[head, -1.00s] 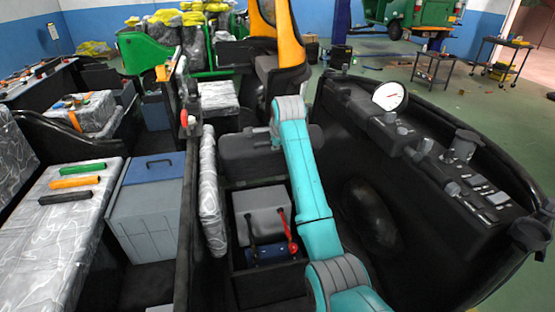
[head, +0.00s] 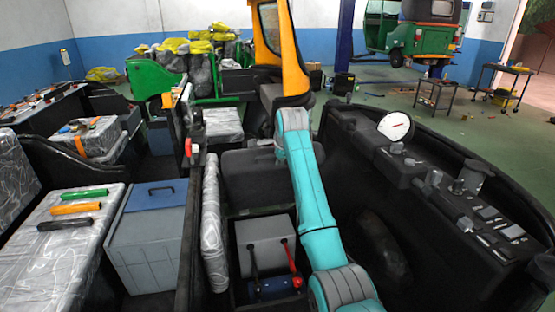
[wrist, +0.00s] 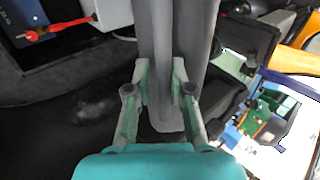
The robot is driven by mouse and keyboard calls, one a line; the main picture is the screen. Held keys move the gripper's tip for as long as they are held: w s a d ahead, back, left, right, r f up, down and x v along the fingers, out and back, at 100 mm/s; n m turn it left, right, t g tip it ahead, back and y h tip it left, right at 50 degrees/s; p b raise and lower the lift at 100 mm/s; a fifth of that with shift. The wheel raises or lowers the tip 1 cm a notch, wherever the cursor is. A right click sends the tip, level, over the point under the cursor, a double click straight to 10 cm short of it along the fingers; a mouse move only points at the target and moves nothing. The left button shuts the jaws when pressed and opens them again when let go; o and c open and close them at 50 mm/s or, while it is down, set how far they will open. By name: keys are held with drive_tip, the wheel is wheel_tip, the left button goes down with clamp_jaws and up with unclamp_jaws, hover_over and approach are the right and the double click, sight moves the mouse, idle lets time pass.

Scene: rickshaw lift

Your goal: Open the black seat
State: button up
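The black seat (head: 258,178) stands tilted up in the middle of the head view, behind an open compartment. In the compartment are a grey box (head: 264,240) and a red-handled lever (head: 293,268); the red handle also shows at the upper left of the wrist view (wrist: 38,35). My teal arm reaches over the compartment to the seat's upper edge, and my gripper is mostly hidden behind it in the head view. In the wrist view my gripper (wrist: 160,85) has its fingers on both sides of the seat's dark grey edge (wrist: 163,40), seemingly closed on it.
A dashboard with a white gauge (head: 396,126) lies at the right. A plastic-wrapped backrest (head: 213,225) and a grey box with a blue lid (head: 150,230) are at the left. An orange pillar (head: 290,60) rises behind the seat.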

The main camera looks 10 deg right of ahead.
drive_tip(key=shift+o, duration=0.5)
drive_tip(key=shift+a+f, duration=0.1)
drive_tip(key=shift+f, duration=0.05)
drive_tip(key=shift+a, duration=0.1)
drive_tip(key=v, duration=1.2)
